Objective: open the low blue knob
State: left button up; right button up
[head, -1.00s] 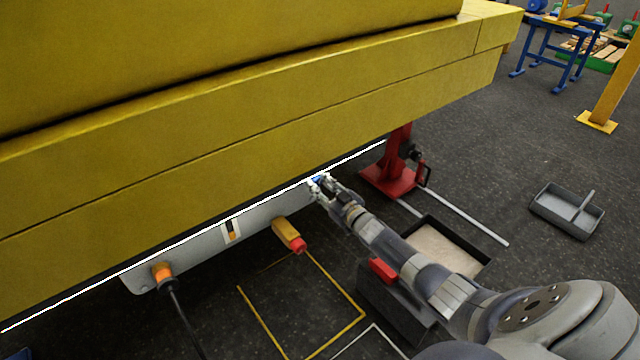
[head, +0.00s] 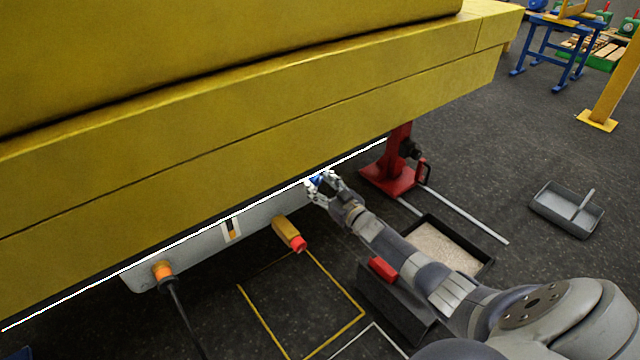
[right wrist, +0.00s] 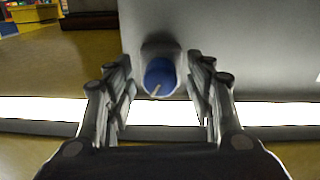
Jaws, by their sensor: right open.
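The low blue knob (head: 317,179) is at the right end of the grey panel (head: 205,241) under the yellow boom (head: 260,130). In the right wrist view the blue knob (right wrist: 160,76) is round, with a pale mark on its face. My right gripper (head: 319,186) is open, its fingers on either side of the knob. In the right wrist view the right gripper (right wrist: 162,98) shows a gap between each finger and the knob. I cannot tell how deep the knob sits between the fingertips. My left gripper is not in view.
A yellow handle with a red tip (head: 289,235) and an orange plug with a black cable (head: 163,271) stick out from the panel. A red stand (head: 390,180) is just right of my gripper. A gravel-filled tray (head: 445,248) and a grey tray (head: 567,209) lie on the floor.

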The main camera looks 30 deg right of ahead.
jog(key=shift+s, duration=0.1)
jog(key=s, duration=1.1)
jog(key=shift+s+d, duration=0.3)
jog(key=shift+s, duration=0.1)
